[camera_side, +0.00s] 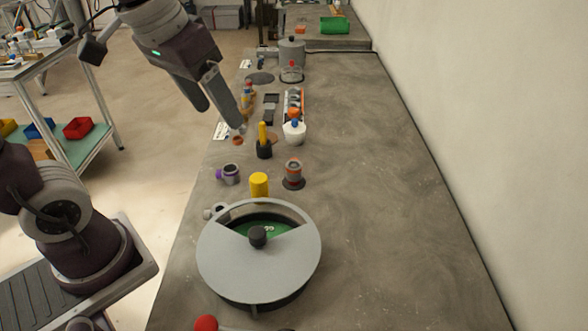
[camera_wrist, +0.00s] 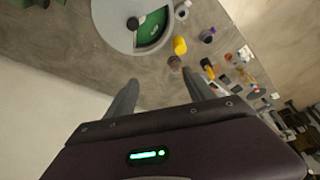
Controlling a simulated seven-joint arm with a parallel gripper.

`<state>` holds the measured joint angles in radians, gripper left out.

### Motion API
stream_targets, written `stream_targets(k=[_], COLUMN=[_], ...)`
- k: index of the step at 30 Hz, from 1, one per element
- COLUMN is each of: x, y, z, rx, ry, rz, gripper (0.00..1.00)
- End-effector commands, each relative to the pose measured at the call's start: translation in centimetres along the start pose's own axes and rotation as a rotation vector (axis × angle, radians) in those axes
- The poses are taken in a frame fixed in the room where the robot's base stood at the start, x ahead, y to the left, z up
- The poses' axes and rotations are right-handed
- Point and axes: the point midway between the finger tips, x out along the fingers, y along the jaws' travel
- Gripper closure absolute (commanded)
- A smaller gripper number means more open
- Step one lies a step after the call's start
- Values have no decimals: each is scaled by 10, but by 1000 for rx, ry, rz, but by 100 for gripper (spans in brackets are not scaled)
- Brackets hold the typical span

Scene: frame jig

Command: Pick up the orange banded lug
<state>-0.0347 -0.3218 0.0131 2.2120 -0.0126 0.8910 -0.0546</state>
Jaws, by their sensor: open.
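The orange banded lug (camera_side: 293,168) is a small grey cylinder with an orange band. In the wrist view, a small brownish piece that looks like the lug (camera_wrist: 174,61) shows just beyond my fingertips. My gripper (camera_side: 221,116) is open and empty, raised above the bench's left edge in the side view, up and left of the lug and well apart from it. Its two spread fingers also show in the wrist view (camera_wrist: 160,78).
A yellow cylinder (camera_side: 259,185) and a purple-banded grey piece (camera_side: 228,174) stand left of the lug. A large round grey housing (camera_side: 225,262) is in front. A black holder with a yellow handle (camera_side: 264,148) and a white bottle (camera_side: 294,134) stand behind. The bench's right side is clear.

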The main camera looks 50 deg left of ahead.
Motion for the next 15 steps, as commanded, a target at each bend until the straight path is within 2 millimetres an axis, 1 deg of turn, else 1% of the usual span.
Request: stream_targets(k=[1,2,3,5,6,8,9,12,15], x=[21,35,56,94,122,164,192,248,280], y=[-3,-4,-8,-14,-18,-26,-31,-41,-47], z=[-30,-48,-69,-97,-112,-129,-135,-142,-142], rx=[-36,-58,-85,-129,-156,-192,-214,-254,-277], ry=[-53,-79,-112,-162,-194,-239,-265,-315,-343], rz=[-8,-12,-19,-30,-38,-50,-59,-75,-85], gripper=[38,38,38,38,38,38,38,38,38])
